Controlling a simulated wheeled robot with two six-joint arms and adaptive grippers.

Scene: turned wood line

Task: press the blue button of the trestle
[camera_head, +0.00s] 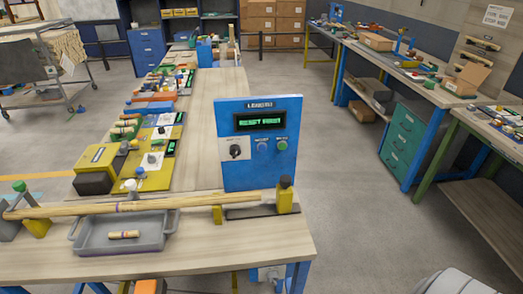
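A blue upright panel (228,176) stands on the near wooden table, with a green-lit display (261,121) near its top. Below the display are a black knob (235,149), a blue-violet round button (262,145) and a green round button (282,145). The small labels over the buttons are too blurred to read surely. Neither gripper shows in the view, and nothing touches the buttons.
A long wooden rod (150,204) lies across yellow supports before the panel. A grey tray (91,239) holds a short wooden piece (124,235). Yellow machines (150,165) stand left. A workbench (395,62) runs along the right; open floor (350,185) lies between.

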